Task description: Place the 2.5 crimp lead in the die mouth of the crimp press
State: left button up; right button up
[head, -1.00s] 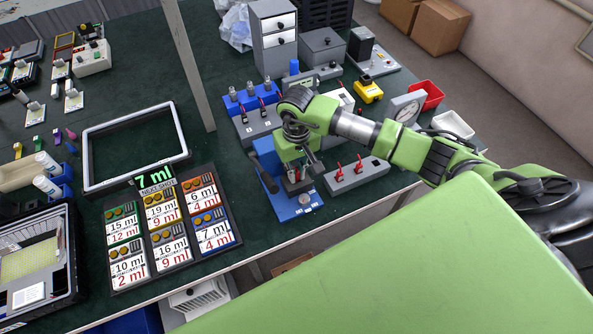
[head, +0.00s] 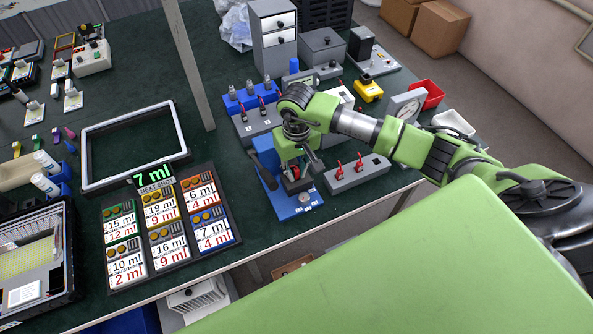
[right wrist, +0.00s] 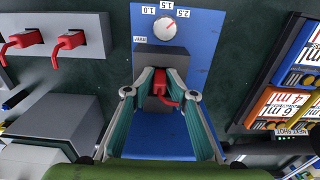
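The crimp press (head: 296,208) is a blue plate with a grey block and a dial, near the table's front edge. In the right wrist view, the dial (right wrist: 168,26) is marked 1.0, 1.5 and 2.5, and its pointer leans up-right, toward 2.5. A red crimp lead (right wrist: 162,82) stands at the grey die block (right wrist: 165,60); its lower end is hidden. My right gripper (right wrist: 162,88) is over the press, its fingers either side of the lead, with narrow gaps seeming to show. It looks open. My left gripper is not in view.
A grey rack (head: 357,173) with two more red leads stands right of the press. Number cards on a dark board (head: 172,225) lie to the left. A blue stand (head: 250,98) and grey cabinet (head: 272,45) are behind. An empty white frame (head: 88,165) lies further left.

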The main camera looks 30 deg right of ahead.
aim_at(296, 169)
jog(key=shift+s+a+f, duration=0.15)
jog(key=shift+s+f, duration=0.25)
jog(key=shift+f, duration=0.2)
jog(key=shift+r+p, duration=0.35)
jog(key=shift+p, duration=0.2)
jog(key=shift+w+r+p, duration=0.1)
jog(key=shift+r+p, duration=0.25)
jog(key=shift+p, duration=0.15)
notch_tip(296, 169, up, 12)
jog(key=b, duration=0.3)
jog(key=shift+w, duration=0.25)
jog(key=shift+r, duration=0.1)
